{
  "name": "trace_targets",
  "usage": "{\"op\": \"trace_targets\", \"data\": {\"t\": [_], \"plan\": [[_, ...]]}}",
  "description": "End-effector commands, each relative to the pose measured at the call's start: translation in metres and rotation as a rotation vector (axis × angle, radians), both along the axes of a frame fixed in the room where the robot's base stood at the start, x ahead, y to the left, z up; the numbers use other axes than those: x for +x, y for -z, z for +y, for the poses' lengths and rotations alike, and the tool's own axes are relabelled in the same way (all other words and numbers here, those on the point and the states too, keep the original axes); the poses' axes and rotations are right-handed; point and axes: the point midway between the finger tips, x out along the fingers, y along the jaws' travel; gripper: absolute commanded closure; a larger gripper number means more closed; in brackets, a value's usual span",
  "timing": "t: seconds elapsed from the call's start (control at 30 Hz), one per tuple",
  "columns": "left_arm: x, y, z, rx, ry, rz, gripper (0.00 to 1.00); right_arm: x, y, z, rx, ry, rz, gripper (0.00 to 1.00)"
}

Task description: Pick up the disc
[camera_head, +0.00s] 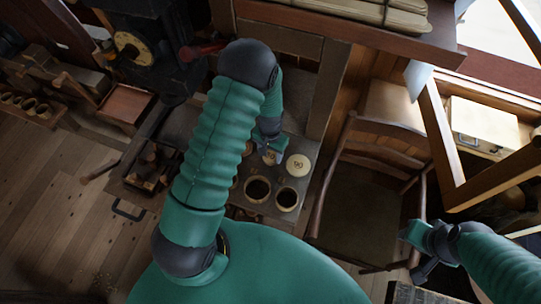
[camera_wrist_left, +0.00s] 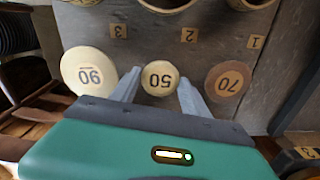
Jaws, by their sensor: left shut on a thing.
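A pale round disc marked 50 (camera_wrist_left: 160,78) sits between the two fingers of my left gripper (camera_wrist_left: 159,92) in the left wrist view. The fingers are shut on it, one at each side. In the head view the left gripper (camera_head: 268,146) is over the grey bench, with a small part of the disc (camera_head: 270,158) showing below it. A larger cream disc marked 90 (camera_wrist_left: 88,72) is to the left in the wrist view, and a brown disc marked 70 (camera_wrist_left: 229,80) to the right. My right gripper (camera_head: 418,254) is over the chair's right side, its jaws unclear.
Round dark-mouthed cups (camera_head: 257,190) stand on the grey bench (camera_wrist_left: 215,47), beside tags marked 3, 2 and 1. A wooden chair (camera_head: 360,215) stands right of the bench. A dark machine (camera_head: 150,50) and a slatted box (camera_head: 150,165) are to the left.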

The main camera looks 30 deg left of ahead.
Motion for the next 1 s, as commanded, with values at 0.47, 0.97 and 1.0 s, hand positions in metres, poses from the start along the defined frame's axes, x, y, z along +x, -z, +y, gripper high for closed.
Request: {"op": "trace_targets", "data": {"t": [0.47, 0.97, 1.0], "plan": [[0.001, -0.007, 0.0, 0.001, 0.0, -0.002, 0.84, 0.0, -0.002, 0.0, 0.0, 0.0, 0.0, 0.64], [-0.058, -0.042, -0.014, -0.001, 0.0, 0.0, 0.84, 0.0, 0.034, 0.0, 0.0, 0.0, 0.0, 0.64], [-0.067, -0.044, -0.016, 0.0, 0.0, -0.001, 0.84, 0.0, 0.037, 0.0, 0.0, 0.0, 0.0, 0.64]]}}
